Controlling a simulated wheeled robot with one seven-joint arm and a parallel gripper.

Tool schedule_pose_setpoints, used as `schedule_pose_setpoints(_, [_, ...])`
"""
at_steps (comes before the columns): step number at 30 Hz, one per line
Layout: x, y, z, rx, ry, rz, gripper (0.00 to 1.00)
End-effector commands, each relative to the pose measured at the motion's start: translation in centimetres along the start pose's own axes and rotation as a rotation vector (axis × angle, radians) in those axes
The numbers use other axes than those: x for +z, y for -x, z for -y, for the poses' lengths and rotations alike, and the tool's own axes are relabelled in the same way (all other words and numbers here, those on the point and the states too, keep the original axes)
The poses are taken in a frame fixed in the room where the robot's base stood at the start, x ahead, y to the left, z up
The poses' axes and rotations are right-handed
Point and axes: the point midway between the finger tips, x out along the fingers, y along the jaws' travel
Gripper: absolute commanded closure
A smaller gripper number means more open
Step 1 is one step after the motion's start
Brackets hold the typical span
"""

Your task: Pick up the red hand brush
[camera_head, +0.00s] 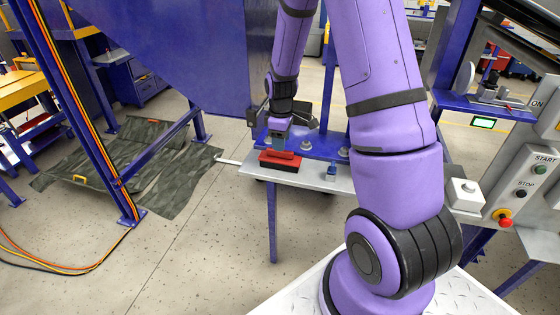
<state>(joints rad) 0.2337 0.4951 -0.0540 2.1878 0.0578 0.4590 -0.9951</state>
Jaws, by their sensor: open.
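The red hand brush (281,157) lies on a small grey table (309,173), near its left front corner. It has a red top and a darker lower part. My gripper (278,148) points down just over the brush, at the end of my purple arm. It is open. The fingers are small and partly merge with the brush in this view, so I cannot tell whether they touch it or stand around it.
A large blue panel (170,45) hangs to the left. A control box (533,175) stands at right. Open floor (190,250) lies left of the table.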

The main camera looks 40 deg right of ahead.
Motion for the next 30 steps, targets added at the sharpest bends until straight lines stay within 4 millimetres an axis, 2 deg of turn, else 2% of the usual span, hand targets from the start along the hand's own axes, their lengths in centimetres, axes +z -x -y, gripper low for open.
schedule_pose_setpoints(9, [-0.3, -4.0, 0.0, -0.002, 0.001, 0.001, 0.53])
schedule_pose_setpoints(19, [-0.3, -4.6, -0.1, 0.0, 0.0, 0.0, 0.53])
schedule_pose_setpoints(25, [-0.3, -4.5, -0.1, 0.0, 0.0, 0.0, 0.99])
schedule_pose_setpoints(30, [-0.4, -4.5, -0.1, 0.001, 0.0, -0.001, 1.0])
